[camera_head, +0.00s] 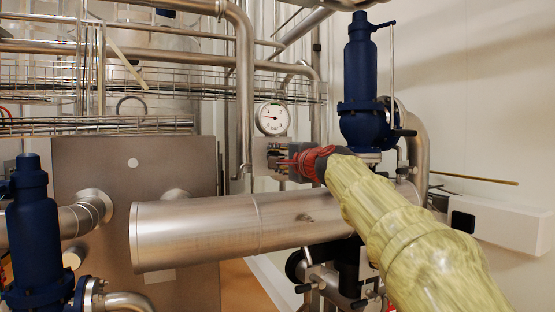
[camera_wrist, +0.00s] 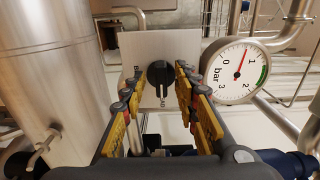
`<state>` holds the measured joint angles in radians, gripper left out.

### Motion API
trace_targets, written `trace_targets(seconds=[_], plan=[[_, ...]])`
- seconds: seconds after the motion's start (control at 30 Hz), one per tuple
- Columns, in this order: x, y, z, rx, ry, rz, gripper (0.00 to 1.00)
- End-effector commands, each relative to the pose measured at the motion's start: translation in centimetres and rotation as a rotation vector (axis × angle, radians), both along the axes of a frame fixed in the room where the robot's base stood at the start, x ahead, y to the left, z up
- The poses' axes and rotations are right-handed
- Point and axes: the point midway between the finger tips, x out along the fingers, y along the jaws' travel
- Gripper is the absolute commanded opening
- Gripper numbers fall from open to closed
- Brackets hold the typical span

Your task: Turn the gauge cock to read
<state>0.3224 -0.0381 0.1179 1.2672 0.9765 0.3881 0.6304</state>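The gauge cock is a black knob (camera_wrist: 160,76) on a pale square plate (camera_wrist: 186,48); its narrow part points down in the wrist view. Small labels sit at the plate's left and below the knob, too small to read surely. My gripper (camera_wrist: 158,88) is open, with one yellow-padded finger on each side of the knob; I cannot tell whether either touches it. A round white gauge (camera_wrist: 232,72) marked bar is right of the plate, its red needle between 0 and 1. In the head view, the gauge (camera_head: 272,118) is above my gripper (camera_head: 284,162), which hides the knob.
A large steel cylinder (camera_head: 200,232) lies below my gripper. A blue valve (camera_head: 360,85) stands just right of the gauge, close to my arm. Another blue valve (camera_head: 30,230) is at lower left. Steel pipes (camera_head: 244,80) run close behind and beside the gauge.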

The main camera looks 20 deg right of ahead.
Motion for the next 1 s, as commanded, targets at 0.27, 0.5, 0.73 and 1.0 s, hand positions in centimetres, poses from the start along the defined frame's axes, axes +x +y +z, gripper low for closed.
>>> trace_targets(seconds=[0.27, 0.5, 0.73, 1.0], plan=[[-4.3, 0.0, 0.2, -0.001, -0.003, -0.002, 0.3], [-8.6, 0.0, 0.1, -0.001, -0.002, -0.001, 0.3], [-11.0, 0.0, 0.0, -0.001, 0.0, -0.001, 0.3], [-11.5, 0.1, -0.1, 0.0, 0.001, 0.001, 0.3]])
